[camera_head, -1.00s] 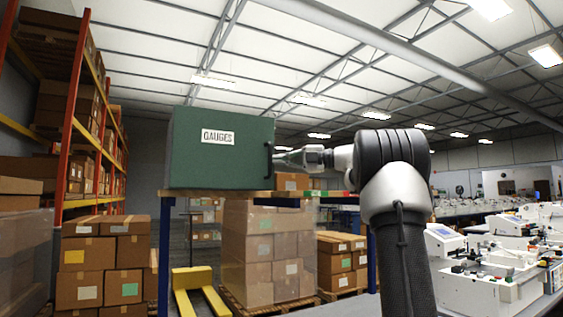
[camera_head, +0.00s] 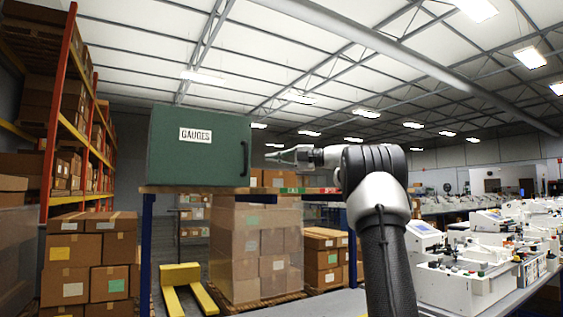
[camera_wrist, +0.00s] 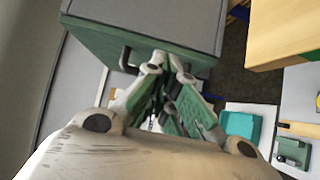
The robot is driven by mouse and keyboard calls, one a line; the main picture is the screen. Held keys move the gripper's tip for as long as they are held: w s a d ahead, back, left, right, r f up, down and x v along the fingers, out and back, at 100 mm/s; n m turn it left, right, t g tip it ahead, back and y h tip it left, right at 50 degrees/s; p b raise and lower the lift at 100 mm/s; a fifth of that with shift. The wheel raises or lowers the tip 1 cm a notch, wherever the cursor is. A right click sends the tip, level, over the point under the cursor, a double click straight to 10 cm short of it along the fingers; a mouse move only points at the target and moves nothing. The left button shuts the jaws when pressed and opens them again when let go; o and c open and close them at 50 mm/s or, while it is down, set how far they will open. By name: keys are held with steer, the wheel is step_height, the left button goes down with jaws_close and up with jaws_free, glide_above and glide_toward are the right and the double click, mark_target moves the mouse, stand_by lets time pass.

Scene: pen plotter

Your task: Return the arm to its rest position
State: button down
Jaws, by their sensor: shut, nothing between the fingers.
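My gripper (camera_head: 284,157) is at the middle of the head view, at the end of my arm, pointing left. Its fingers are together and hold nothing. A green cabinet (camera_head: 215,150) labelled GAUGES stands just left of it on a shelf. The cabinet's dark handle (camera_head: 245,158) is on its right face, with a gap between it and the fingertips. In the wrist view, my gripper's fingertips (camera_wrist: 168,62) show in front of the cabinet (camera_wrist: 130,40), with the handle (camera_wrist: 126,58) to their left. The cabinet looks shut.
The cabinet's shelf (camera_head: 165,189) has a blue post. Wrapped boxes (camera_head: 240,250) and a yellow pallet jack (camera_head: 185,285) are below. A rack (camera_head: 62,120) stands at the left. White machines (camera_head: 470,280) fill a bench at the right. The air above my arm is clear.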

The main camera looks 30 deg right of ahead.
steer(key=shift+w+d, duration=0.35)
steer(key=shift+d, duration=0.3)
steer(key=shift+w+d, duration=0.4)
steer(key=shift+d, duration=0.3)
steer(key=shift+w+d, duration=0.35)
steer(key=shift+d, duration=0.3)
step_height(320, 180, up, 10)
steer(key=a+m+t+h, duration=0.3)
steer(key=m+t+h, duration=0.3)
steer(key=m+t, duration=0.35)
steer(key=s+d+f+m+g+h, duration=0.1)
steer(key=s+f+m+g+h, duration=0.2)
steer(key=s+f+m+h, duration=0.5)
steer(key=s+f+m+g+h, duration=0.4)
steer(key=s+f+m, duration=0.5)
steer(key=f, duration=0.5)
steer(key=s+a+f+m+g+y, duration=0.1)
steer(key=s+a+f+g, duration=0.3)
steer(key=s+f, duration=0.9)
steer(key=s+a+f+m+g+y, duration=0.1)
steer(key=s+a+f+g, duration=0.4)
steer(key=s+f, duration=0.7)
step_height(320, 180, down, 2)
steer(key=shift+s+a+f+y, duration=0.15)
steer(key=shift+s+a+y, duration=0.25)
steer(key=shift+a+y, duration=0.35)
steer(key=shift+d, duration=0.1)
